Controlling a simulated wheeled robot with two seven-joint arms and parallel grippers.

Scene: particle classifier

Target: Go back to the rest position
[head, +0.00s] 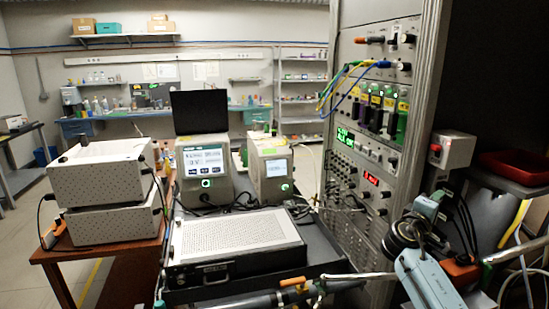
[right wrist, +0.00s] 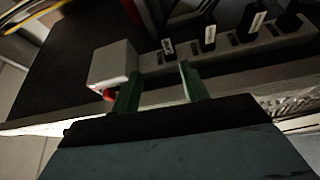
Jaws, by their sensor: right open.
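My right gripper (right wrist: 157,85) is open in the right wrist view, with its two green fingers apart and nothing visible between them. A pale box (right wrist: 112,63) with a red part at its lower edge lies just beyond the left finger; I cannot tell whether they touch. A similar grey box with a red button (head: 451,149) is on the side of the equipment rack in the head view. A light blue part, apparently of my right arm, shows at the lower right of the head view; its fingers are not clear there. My left gripper is in neither view.
The tall instrument rack (head: 433,62) stands close at the right. A power strip (right wrist: 232,44) with plugs lies beyond the fingers. A perforated instrument (head: 236,238) and a pipe with an orange valve (head: 294,284) are at the front. A red tray (head: 515,166) is at far right.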

